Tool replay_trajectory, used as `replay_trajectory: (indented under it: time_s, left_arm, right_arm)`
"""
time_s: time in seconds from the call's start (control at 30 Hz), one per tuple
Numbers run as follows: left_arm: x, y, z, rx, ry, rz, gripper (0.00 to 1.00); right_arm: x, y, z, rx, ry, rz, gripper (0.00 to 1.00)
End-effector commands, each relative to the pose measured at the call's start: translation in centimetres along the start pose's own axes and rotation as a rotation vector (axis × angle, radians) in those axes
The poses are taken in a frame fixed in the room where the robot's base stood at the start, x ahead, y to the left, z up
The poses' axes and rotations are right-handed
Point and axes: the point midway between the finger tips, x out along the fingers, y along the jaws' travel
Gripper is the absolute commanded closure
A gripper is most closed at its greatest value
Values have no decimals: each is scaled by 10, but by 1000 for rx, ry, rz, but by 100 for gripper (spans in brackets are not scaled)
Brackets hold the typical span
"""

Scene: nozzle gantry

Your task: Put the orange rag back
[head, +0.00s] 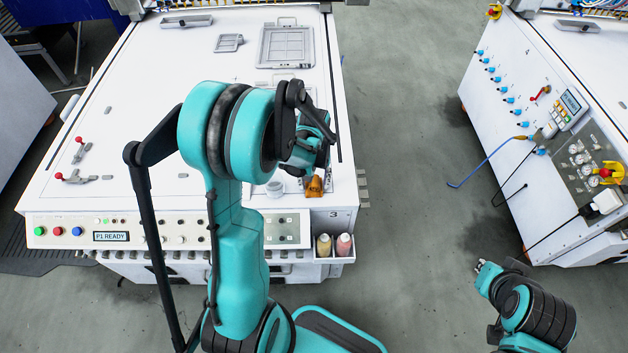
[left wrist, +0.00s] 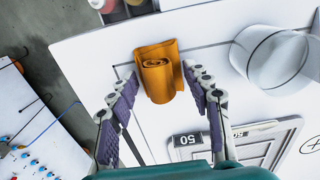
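The orange rag (head: 314,187) is rolled up and lies on the white machine top (head: 140,120) near its front right corner. In the left wrist view the rag (left wrist: 158,72) shows its rolled end between the fingertips. My left gripper (left wrist: 160,84) is open, with one finger on each side of the rag, and no clear grip on it shows. In the head view my left wrist hides most of that gripper. My right gripper (head: 484,267) hangs low at the right over the floor, away from the machine; its fingers are too small to read.
A clear round cup (left wrist: 272,58) stands beside the rag. A grey frame marked 50 (left wrist: 262,138) lies close by. Two bottles (head: 334,246) sit in a holder at the machine's front right. Another machine (head: 545,130) stands at right, with open floor between.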

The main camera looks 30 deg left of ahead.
Motion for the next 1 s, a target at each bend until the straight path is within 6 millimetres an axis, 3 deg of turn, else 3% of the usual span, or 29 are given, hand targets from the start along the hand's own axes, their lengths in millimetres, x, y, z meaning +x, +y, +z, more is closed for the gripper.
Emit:
replay_trajectory:
  time_s: [0.33, 0.7, 1.0]
  left_arm:
    - [-10, 0, 0, 0, 0, 0, 51]
    - [-88, 0, 0, 0, 0, 0, 51]
    - [-124, 0, 1, 4, 4, 1, 51]
  right_arm:
    - [-5, 0, -4, 0, 0, 0, 100]
    - [-25, 0, -18, 0, 0, 0, 100]
    - [-31, 0, -22, 0, 0, 0, 100]
